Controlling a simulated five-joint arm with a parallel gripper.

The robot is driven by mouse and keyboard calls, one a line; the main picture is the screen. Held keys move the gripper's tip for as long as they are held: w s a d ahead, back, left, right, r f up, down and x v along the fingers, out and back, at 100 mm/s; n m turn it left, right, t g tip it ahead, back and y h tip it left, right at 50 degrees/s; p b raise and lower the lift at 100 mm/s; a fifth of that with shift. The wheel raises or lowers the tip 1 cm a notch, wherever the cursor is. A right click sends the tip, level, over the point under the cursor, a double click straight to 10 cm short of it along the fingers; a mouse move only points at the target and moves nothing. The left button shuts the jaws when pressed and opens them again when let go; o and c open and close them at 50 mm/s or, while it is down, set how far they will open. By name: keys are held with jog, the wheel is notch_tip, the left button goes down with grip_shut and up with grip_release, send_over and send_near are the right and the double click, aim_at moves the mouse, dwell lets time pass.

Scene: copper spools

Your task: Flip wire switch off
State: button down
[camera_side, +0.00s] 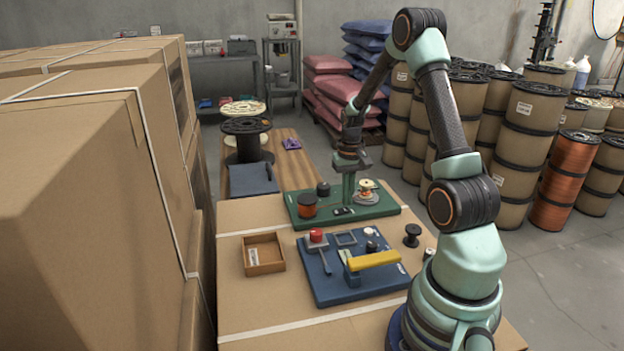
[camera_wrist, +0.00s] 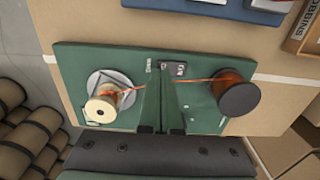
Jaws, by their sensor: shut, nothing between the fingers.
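The wire switch (camera_side: 344,211) is a small dark block on the green board (camera_side: 384,209). In the wrist view the switch (camera_wrist: 172,69) has a pale marked face and sits near the board's edge, between two spools. My gripper (camera_side: 348,203) points down at it, shut and empty. In the wrist view my gripper's fingers (camera_wrist: 161,80) end beside the switch; I cannot tell whether they touch it. The switch's lever position is too small to read. A copper-wound spool (camera_side: 307,207) and a pale spool (camera_side: 368,187) stand on the board. Orange wire (camera_wrist: 198,80) runs between them.
Large cartons (camera_side: 90,200) stand at the left.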

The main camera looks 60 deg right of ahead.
aim_at(346, 209)
jog(key=shift+f, duration=0.8)
dwell(0.4)
jog(key=shift+r, duration=3.55)
jog(key=w+a+r+n+t, duration=0.1)
jog(key=w+a+r+n, duration=0.15)
jog(key=a+r, duration=0.5)
jog(key=s+a+r+n+t, duration=0.2)
jog(key=a+r+n, duration=0.1)
jog(key=a, duration=0.7)
jog(key=s+a+r+n+t, duration=0.2)
jog(key=a+r+n, duration=0.1)
jog(key=a, duration=0.7)
jog(key=shift+s+a+r+t, duration=0.3)
jog(key=shift+s+a+r, duration=0.1)
jog(key=shift+r, duration=0.2)
